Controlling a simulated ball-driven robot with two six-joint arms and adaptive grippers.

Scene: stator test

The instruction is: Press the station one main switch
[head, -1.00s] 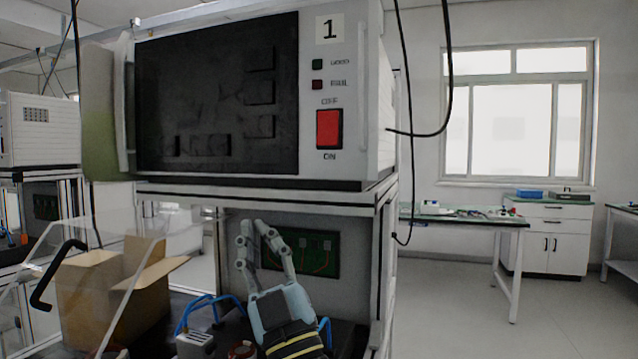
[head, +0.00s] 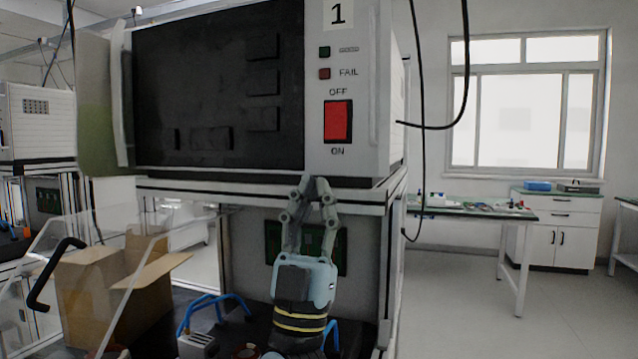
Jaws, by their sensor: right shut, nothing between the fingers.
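The station one unit (head: 355,150) is a white cabinet with a dark front panel and a label "1" at its upper right. Its main switch (head: 338,121) is a red rocker between the words OFF above and ON below. My right gripper (head: 314,182) points up, shut and empty, with its fingertips at the lower front edge of the cabinet in the picture. It is below the switch and a little left of it, apart from it. My left gripper is not in view.
Green and red indicators (head: 324,73) sit above the switch. A cardboard box (head: 90,290) and a clear panel with a black handle (head: 50,275) are at lower left. A black cable (head: 440,126) hangs right of the cabinet. A bench stands behind.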

